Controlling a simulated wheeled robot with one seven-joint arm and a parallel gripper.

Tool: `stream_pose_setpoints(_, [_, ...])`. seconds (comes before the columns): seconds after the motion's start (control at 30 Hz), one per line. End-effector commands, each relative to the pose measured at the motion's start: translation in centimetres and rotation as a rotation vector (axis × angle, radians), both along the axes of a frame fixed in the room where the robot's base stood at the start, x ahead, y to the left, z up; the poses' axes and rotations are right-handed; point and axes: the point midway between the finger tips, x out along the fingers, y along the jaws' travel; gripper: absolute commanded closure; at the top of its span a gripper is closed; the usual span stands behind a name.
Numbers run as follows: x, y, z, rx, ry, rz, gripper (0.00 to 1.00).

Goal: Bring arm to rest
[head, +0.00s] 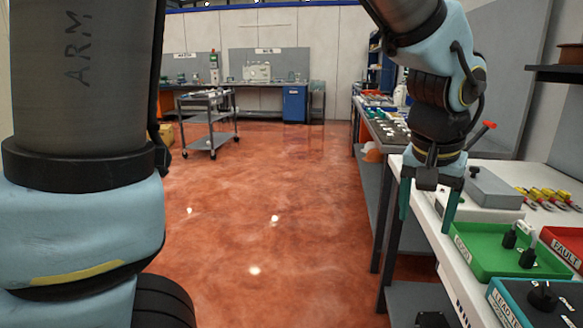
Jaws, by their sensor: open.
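My gripper (428,208) hangs from my arm at the right, fingers pointing down and spread apart. Nothing is between the fingers. It is over the left edge of the white workbench (426,207), just behind a green tray (487,256). The green tray holds a few small black and white parts. The rest of my arm reaches up out of the top of the picture.
On the bench are a grey box (494,190), several yellow-handled tools (550,196), a red tray (565,245) and a teal-edged box (535,303). A grey cart (208,118) stands farther back. The reddish floor (275,200) between is clear.

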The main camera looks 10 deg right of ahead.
Motion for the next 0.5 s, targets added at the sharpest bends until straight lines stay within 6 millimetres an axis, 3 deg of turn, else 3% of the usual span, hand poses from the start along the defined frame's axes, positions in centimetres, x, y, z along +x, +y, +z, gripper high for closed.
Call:
stream_pose_setpoints(0.03, [2.3, 2.1, -0.5, 0.011, 0.009, 0.053, 0.27])
stream_pose_setpoints(0.2, [7.6, 8.8, -2.3, 0.035, 0.038, 0.188, 0.27])
stream_pose_setpoints(0.33, [10.3, 14.3, -3.6, 0.048, 0.062, 0.292, 0.27])
stream_pose_setpoints(0.5, [12.3, 21.8, -5.2, 0.059, 0.096, 0.433, 0.27])
